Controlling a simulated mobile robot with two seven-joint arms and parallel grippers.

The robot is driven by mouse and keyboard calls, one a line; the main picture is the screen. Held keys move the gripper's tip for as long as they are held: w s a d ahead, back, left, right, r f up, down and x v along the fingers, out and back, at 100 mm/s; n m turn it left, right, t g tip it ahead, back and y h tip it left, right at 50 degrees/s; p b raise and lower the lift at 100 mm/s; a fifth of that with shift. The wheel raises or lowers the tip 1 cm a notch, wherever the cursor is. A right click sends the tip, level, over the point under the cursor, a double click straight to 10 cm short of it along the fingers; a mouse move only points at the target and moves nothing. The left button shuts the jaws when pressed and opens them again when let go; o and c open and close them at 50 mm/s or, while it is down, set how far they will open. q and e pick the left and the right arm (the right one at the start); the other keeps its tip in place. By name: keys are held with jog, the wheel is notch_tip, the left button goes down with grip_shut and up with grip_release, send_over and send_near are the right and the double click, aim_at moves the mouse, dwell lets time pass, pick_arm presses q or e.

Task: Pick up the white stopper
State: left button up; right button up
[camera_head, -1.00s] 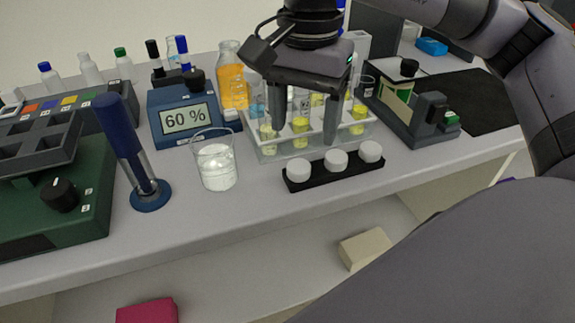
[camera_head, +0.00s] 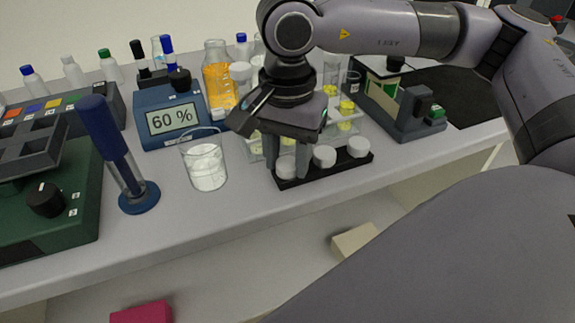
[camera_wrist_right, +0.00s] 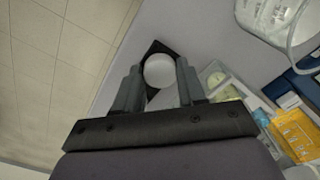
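Three white stoppers sit in a row on a black holder (camera_head: 309,174) near the front of the bench: a left one (camera_head: 286,170), a middle one (camera_head: 325,156) and a right one (camera_head: 358,147). My right gripper (camera_head: 286,172) points down over the left stopper, with one finger on each side of it. In the right wrist view, the round white stopper (camera_wrist_right: 159,70) shows between the two fingers (camera_wrist_right: 159,68). The fingers look apart; I cannot tell whether they touch it. My left gripper is not in view.
A glass beaker of white material (camera_head: 205,165) stands left of the holder. The bench front before the holder is clear.

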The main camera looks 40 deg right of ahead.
jog(key=c, duration=0.3)
jog(key=shift+r, duration=0.1)
